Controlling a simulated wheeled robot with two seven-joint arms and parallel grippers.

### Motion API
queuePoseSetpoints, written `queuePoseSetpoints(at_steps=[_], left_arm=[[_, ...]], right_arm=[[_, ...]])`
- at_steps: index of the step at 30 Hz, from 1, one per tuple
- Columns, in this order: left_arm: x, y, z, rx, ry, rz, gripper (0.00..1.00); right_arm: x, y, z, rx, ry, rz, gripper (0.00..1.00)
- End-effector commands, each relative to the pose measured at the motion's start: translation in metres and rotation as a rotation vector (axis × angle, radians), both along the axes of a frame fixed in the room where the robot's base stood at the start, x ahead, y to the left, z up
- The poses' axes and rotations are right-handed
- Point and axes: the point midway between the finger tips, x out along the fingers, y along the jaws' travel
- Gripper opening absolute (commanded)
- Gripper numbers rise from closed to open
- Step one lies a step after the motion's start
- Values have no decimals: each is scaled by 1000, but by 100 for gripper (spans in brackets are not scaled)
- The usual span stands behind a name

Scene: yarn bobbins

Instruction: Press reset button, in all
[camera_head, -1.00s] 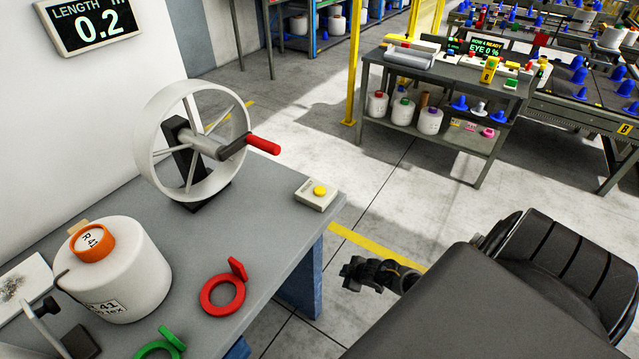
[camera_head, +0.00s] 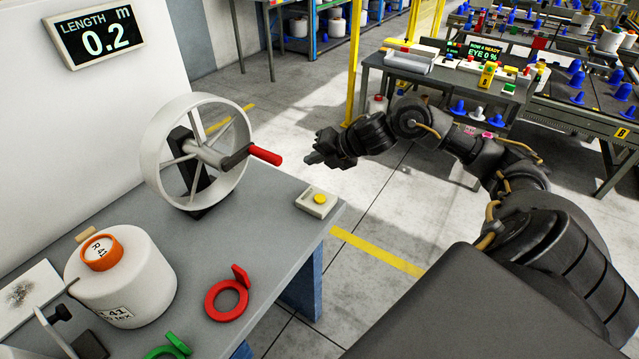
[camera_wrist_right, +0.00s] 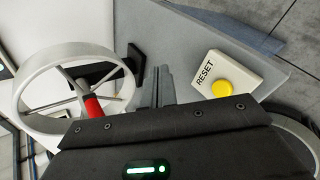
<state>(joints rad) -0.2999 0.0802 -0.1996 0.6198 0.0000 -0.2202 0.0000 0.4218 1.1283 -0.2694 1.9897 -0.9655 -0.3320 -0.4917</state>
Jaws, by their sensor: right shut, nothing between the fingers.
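The reset button is a yellow round cap (camera_head: 320,198) on a small white box (camera_head: 308,203) at the right edge of the grey table. It also shows in the right wrist view, where the yellow cap (camera_wrist_right: 222,88) sits beside the word RESET on the white box (camera_wrist_right: 236,76). My right gripper (camera_head: 312,159) is in the air behind and above the button in the head view, apart from it. Its fingers (camera_wrist_right: 158,86) are together and empty, pointing toward the table left of the button in the wrist view. My left gripper does not show.
A white reel wheel (camera_head: 196,153) with a red handle (camera_head: 265,155) stands left of the button, near my right gripper. A yarn bobbin (camera_head: 120,280), a red ring (camera_head: 227,298) and a green ring (camera_head: 168,349) are on the table (camera_head: 260,245). A display (camera_head: 93,36) reads 0.2.

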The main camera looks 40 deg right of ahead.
Motion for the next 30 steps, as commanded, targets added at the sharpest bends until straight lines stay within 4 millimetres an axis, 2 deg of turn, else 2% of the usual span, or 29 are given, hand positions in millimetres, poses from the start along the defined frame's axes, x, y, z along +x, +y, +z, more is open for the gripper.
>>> queuePoseSetpoints(at_steps=[1, 3, 8, 22, 30], left_arm=[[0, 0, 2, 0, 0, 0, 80], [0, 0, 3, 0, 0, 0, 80], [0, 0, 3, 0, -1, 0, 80], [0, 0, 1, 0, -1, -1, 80], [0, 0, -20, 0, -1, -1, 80]], right_arm=[[-14, 4, 11, -89, -14, 70, 0], [-30, 8, 19, -193, -25, 147, 0], [-49, 9, 25, -312, -32, 232, 0], [-50, 9, 22, -319, -33, 238, 0], [-50, 9, -1, -317, -31, 237, 0]])
